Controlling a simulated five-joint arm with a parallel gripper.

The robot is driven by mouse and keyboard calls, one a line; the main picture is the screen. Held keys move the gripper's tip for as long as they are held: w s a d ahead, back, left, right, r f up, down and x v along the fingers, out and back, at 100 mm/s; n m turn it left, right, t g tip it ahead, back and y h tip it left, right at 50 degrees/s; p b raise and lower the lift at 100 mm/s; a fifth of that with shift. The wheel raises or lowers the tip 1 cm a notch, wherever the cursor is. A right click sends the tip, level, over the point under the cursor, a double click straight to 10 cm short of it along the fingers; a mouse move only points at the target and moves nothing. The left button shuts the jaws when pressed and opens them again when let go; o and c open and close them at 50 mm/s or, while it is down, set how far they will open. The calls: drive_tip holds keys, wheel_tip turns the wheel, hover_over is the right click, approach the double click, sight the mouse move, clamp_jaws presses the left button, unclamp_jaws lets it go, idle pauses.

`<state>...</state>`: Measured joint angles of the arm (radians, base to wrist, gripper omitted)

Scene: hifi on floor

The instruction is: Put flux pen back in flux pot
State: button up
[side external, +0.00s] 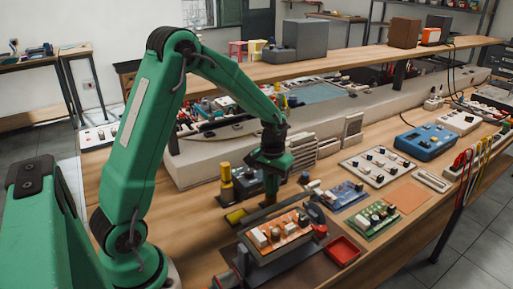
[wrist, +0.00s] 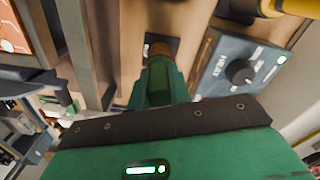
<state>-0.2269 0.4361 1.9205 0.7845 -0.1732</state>
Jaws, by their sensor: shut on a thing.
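My gripper (side external: 269,174) is lowered over the bench beside the dark heat station. In the wrist view its green finger end (wrist: 160,80) points away from the camera. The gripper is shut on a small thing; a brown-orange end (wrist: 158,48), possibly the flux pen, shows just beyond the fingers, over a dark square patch. Most of the held thing is hidden by the gripper. I cannot make out the flux pot for certain, nor whether the held thing touches it.
The heat station (wrist: 238,72) with its black knob stands close to the right of the gripper in the wrist view. An orange circuit board (side external: 275,232) sits in front of the gripper, with a red tray (side external: 343,251) beside it. A yellow upright holder (side external: 226,183) stands left.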

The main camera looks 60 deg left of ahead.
drive_tip(key=o, duration=1.5)
drive_tip(key=shift+r, duration=0.1)
drive_tip(key=shift+r, duration=3.35)
drive_tip(key=shift+r, duration=0.1)
